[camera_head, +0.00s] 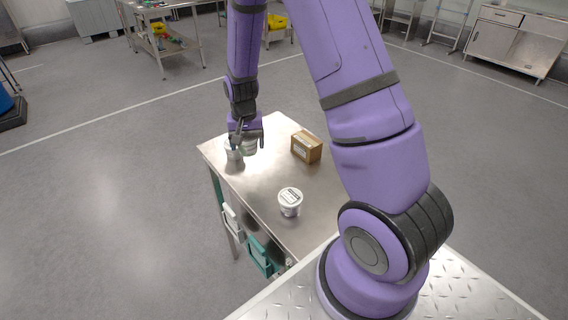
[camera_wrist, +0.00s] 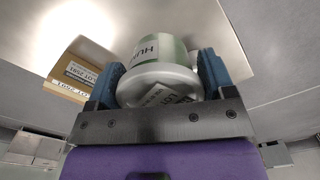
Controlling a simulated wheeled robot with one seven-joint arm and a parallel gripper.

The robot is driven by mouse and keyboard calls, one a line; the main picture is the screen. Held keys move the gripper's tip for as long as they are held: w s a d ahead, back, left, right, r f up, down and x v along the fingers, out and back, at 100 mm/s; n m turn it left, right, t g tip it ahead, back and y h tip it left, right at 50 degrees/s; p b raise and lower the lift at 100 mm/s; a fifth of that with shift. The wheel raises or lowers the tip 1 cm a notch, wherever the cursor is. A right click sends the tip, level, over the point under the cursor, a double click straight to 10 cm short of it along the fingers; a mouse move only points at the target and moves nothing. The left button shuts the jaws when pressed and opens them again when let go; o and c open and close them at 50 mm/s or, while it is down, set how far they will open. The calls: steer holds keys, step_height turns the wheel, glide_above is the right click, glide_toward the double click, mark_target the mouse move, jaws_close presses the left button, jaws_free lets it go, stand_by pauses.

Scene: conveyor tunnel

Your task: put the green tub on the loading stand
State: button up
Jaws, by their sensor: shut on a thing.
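My gripper (camera_head: 247,142) is over the far left part of a steel-topped table (camera_head: 262,180). In the wrist view its blue fingers (camera_wrist: 160,82) are shut on the green tub (camera_wrist: 178,48), one on each side. The tub has a pale lid toward the palm and a white label on its green side. In the head view the green tub (camera_head: 251,147) shows only in part behind the fingers. I cannot tell whether its base touches the steel top. No sign names the loading stand, so I cannot tell which surface it is.
A cardboard box (camera_head: 307,148) stands right of my gripper; a white tub (camera_head: 290,202) stands nearer. A pale round thing (camera_head: 233,153) is just left of my gripper. Green and white holders (camera_head: 259,256) hang on the table's side. Open floor surrounds it; workbenches stand far back.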

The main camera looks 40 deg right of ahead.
mark_target(260, 179)
steer(key=s+f, duration=0.1)
steer(key=s+f+m, duration=0.1)
steer(key=f, duration=0.1)
steer(key=s+d+f+m, duration=0.1)
steer(key=shift+s+d+f, duration=0.1)
steer(key=shift+s+f, duration=0.15)
steer(key=shift+f, duration=2.65)
steer(key=o, duration=1.3)
steer(key=shift+f, duration=0.15)
steer(key=shift+c, duration=0.2)
